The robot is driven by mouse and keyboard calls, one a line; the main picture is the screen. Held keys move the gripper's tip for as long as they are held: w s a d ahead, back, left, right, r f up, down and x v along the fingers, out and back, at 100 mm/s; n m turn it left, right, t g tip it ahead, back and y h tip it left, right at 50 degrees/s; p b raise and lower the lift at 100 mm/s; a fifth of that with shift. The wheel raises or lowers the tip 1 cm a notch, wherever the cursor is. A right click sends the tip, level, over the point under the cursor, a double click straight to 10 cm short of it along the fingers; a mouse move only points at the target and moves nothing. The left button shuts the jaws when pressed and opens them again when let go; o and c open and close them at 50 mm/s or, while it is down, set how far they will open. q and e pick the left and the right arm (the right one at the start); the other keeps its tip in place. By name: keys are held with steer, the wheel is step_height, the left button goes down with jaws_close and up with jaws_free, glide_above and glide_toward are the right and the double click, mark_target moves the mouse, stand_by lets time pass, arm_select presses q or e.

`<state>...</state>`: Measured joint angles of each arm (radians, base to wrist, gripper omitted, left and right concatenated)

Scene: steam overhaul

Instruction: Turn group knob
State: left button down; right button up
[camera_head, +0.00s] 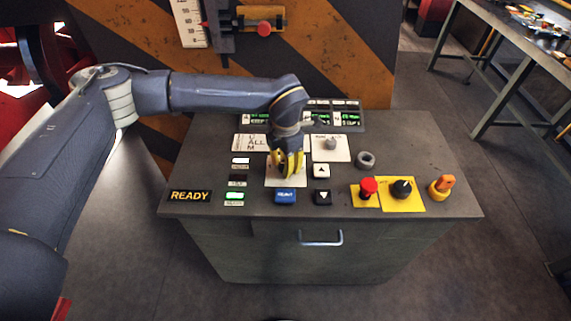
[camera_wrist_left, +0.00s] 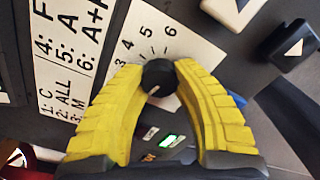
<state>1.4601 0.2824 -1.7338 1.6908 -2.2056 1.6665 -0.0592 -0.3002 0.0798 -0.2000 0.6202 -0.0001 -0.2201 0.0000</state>
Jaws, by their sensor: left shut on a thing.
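The group knob (camera_wrist_left: 159,77) is a small round black knob with a pale pointer mark. It sits on a white plate (camera_wrist_left: 148,36) printed with numbers, next to a printed list of numbered groups (camera_wrist_left: 72,60). My left gripper (camera_wrist_left: 160,80) has its yellow fingers shut on the knob, one on each side. In the head view my left gripper (camera_head: 287,163) points down at the middle of the console and hides the knob. The white plate (camera_head: 284,182) shows partly below the fingers. My right gripper is in neither view.
The grey console (camera_head: 200,165) also carries a grey knob (camera_head: 331,142), up and down arrow buttons (camera_head: 321,171), a blue button (camera_head: 285,196), a red button (camera_head: 369,187), a black knob (camera_head: 402,188) and an orange switch (camera_head: 442,185). A "READY" sign (camera_head: 190,196) is lit.

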arm_select(q)
steer(key=c, duration=0.9)
jaws_free()
step_height(320, 180, up, 12)
stand_by(0.4)
